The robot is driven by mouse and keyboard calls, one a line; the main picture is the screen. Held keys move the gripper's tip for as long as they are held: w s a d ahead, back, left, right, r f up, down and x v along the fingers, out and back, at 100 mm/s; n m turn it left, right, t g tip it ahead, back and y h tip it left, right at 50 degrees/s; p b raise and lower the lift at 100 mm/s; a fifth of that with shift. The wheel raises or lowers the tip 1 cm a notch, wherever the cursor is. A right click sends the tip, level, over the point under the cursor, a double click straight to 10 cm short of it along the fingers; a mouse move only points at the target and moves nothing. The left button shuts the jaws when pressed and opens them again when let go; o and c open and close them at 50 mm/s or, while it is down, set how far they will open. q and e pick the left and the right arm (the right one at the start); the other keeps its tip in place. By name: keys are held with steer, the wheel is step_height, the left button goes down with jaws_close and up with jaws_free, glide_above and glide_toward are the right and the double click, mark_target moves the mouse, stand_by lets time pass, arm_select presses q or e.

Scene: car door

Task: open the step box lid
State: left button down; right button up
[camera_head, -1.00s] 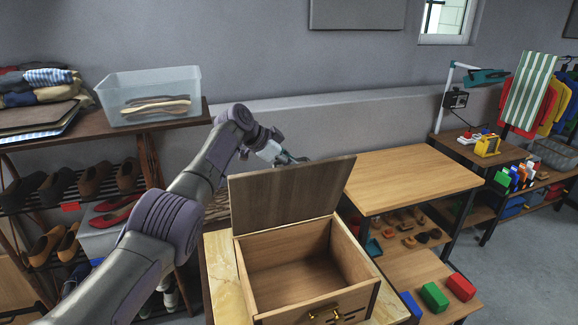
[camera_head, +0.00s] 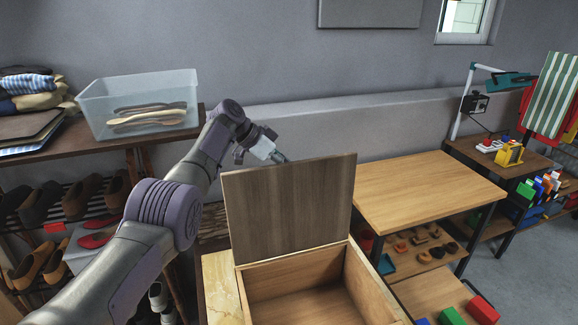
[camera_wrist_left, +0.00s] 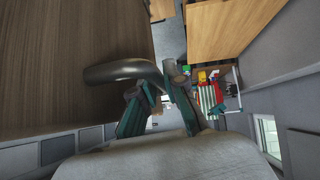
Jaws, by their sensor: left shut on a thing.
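The step box (camera_head: 372,285) is a wooden box with an open top and a bare interior. Its lid (camera_head: 290,205) stands up along the box's far edge, roughly upright. My left gripper (camera_head: 284,159) is behind the lid's top edge, its fingertips mostly hidden there in the head view. In the left wrist view my left gripper (camera_wrist_left: 160,100) has its teal fingers shut on a dark curved handle (camera_wrist_left: 118,72), which sits against the lid's wooden face (camera_wrist_left: 70,60). My right gripper is not in view.
A wooden table (camera_head: 425,185) stands right of the box, with a lower shelf holding small items. A shoe rack with a clear plastic bin (camera_head: 140,105) on top stands at the left. A grey wall ledge (camera_head: 340,120) runs behind the lid. The space above the box is clear.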

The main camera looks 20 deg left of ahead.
arm_select(q)
steer(key=shift+a+f, duration=0.15)
steer(key=shift+f, duration=0.05)
steer(key=c, duration=1.5)
jaws_free()
steer(key=shift+s, duration=0.1)
steer(key=shift+a, duration=0.2)
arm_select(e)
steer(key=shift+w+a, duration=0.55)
arm_select(q)
steer(key=shift+r, duration=0.2)
steer(key=shift+s+a+r, duration=0.1)
steer(key=shift+a+r, duration=0.05)
steer(key=shift+r, duration=0.1)
steer(key=v, duration=1.1)
steer(key=shift+s+a, duration=0.15)
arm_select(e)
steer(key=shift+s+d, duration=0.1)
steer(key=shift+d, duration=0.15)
